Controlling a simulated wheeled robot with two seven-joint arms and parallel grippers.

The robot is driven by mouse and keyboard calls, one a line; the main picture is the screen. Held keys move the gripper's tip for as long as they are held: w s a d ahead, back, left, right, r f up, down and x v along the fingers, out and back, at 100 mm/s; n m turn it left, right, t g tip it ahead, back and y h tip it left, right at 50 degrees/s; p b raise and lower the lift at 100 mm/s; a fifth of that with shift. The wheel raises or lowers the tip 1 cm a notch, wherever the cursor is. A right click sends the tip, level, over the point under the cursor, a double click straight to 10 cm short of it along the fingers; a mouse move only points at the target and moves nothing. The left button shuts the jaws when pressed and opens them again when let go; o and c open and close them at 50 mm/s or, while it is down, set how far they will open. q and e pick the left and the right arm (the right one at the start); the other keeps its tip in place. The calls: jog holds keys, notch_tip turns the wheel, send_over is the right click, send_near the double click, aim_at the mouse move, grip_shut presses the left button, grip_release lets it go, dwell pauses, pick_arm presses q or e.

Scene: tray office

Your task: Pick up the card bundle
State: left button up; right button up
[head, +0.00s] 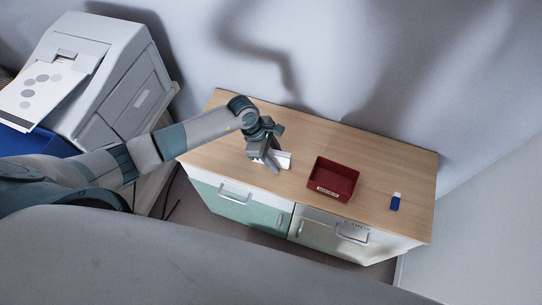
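A small white flat thing (285,160), which looks like the card bundle, lies on the wooden cabinet top, partly hidden behind my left gripper. My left gripper (265,161) points down at the white thing, with its fingers over or beside its left part. The view is too small to tell whether the fingers touch it or how far apart they are. My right gripper is not in view.
A red open tray (333,180) with a label on its front stands right of the gripper on the wooden cabinet top (385,170). A small blue and white item (395,202) lies further right. A printer (110,85) with a printed sheet (42,90) stands at left.

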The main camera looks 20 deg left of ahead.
pick_arm(q)
jog(key=shift+f+b, duration=0.2)
jog(key=shift+b, duration=0.15)
dwell(0.4)
grip_shut()
